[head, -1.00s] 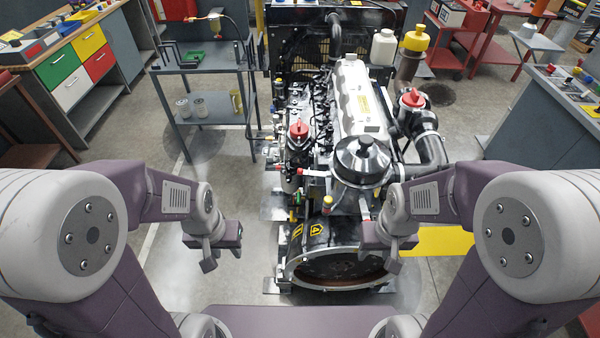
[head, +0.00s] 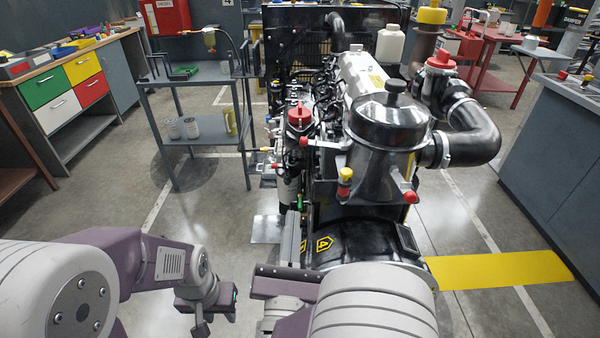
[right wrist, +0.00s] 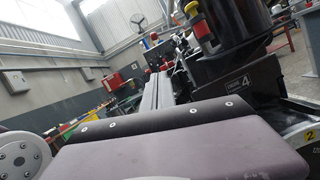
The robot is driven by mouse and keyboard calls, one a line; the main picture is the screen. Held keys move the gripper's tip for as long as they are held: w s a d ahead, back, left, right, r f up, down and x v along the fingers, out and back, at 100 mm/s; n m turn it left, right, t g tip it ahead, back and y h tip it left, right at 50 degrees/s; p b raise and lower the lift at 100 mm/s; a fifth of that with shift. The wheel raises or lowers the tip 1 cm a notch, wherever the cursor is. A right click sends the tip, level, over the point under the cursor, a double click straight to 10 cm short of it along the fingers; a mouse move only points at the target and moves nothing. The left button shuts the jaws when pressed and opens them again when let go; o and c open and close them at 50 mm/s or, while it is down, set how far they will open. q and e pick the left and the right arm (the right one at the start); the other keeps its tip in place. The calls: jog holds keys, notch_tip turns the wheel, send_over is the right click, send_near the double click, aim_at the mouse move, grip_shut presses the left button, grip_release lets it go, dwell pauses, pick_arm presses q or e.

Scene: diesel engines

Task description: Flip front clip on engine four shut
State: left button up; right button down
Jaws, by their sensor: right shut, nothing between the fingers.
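A red-and-yellow fitting (head: 345,180) hangs on the front, also in the right wrist view (right wrist: 204,30). I cannot tell which is the front clip. My right gripper (head: 294,228) is shut and empty, fingers left of the engine front, below the fitting; its fingers show in the wrist view (right wrist: 156,95). My left gripper (head: 207,302) hangs at lower left; its jaws are unclear.
A grey cart (head: 195,85) stands left of the engine and a drawer bench (head: 70,85) is farther left. A grey cabinet (head: 545,140) is at right. A hose (head: 475,135) bends out right of the air cleaner. The floor at left is clear.

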jog(key=p, duration=0.1)
send_near(321, 143)
jog(key=w+a+f, duration=0.3)
jog(key=w+a, duration=0.1)
pick_arm(q)
jog(key=shift+s+r+p, duration=0.2)
jog(key=shift+r+p, duration=0.1)
jog(key=shift+r, duration=0.35)
jog(key=shift+s+r+p, duration=0.2)
jog(key=shift+r+p, duration=0.1)
jog(key=shift+r, duration=0.3)
pick_arm(e)
jog(key=r, duration=0.1)
jog(key=w+r, duration=0.2)
jog(key=r, duration=0.1)
jog(key=shift+d, duration=0.3)
jog(key=shift+a, duration=0.15)
